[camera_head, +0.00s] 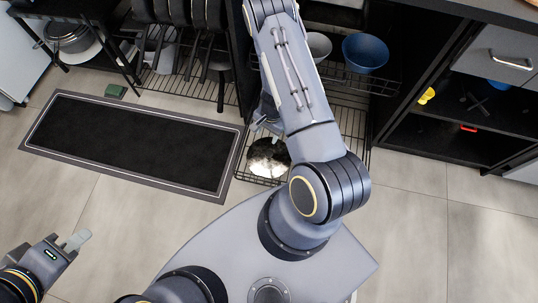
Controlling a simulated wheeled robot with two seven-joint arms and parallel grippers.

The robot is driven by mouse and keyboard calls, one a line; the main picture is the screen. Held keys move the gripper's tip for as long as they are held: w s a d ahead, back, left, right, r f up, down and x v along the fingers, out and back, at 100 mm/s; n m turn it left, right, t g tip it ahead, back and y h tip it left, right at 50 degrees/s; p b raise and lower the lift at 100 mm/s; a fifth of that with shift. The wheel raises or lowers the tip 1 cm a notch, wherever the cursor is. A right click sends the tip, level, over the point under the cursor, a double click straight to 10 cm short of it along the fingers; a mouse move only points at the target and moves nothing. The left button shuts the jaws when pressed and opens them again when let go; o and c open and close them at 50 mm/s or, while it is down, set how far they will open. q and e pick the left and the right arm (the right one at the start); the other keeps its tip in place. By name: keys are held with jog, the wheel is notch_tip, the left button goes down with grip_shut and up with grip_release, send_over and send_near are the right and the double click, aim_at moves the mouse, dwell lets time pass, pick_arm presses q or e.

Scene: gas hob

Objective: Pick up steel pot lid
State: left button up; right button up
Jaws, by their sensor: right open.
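A round, shiny steel lid (268,158) with dark and white reflections lies on the low wire rack in the middle of the camera_head view; my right arm covers part of its right side. My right gripper (264,122) shows only in part beside my arm link, just above the lid in the picture. It is open, and I see nothing held in it; whether it touches the lid I cannot tell. My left gripper (77,241) is at the lower left over the floor, far from the lid. Its jaw opening is not clear.
A pulled-out wire rack (356,128) surrounds the lid. A blue bowl (365,52) stands on the upper rack. Several dark pans (175,12) hang at the top left. A black mat (130,145) lies on the floor. Open shelves (500,105) stand at the right.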

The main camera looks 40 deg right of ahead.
jog(key=b, duration=0.1)
send_over(269, 153)
jog(key=d, duration=0.1)
jog(key=shift+g, duration=0.3)
notch_tip(269, 153, down, 6)
jog(key=shift+f, duration=0.1)
jog(key=f+b, duration=0.1)
jog(key=f, duration=0.1)
jog(key=f+b, duration=0.1)
jog(key=f, duration=0.1)
jog(key=f+b, duration=0.1)
jog(key=f, duration=0.1)
jog(key=shift+w+a+f+b, duration=0.1)
jog(key=shift+a+b, duration=0.2)
jog(key=shift+a, duration=0.05)
pick_arm(q)
notch_tip(269, 153, down, 6)
jog(key=shift+r, duration=0.15)
pick_arm(e)
grip_shut()
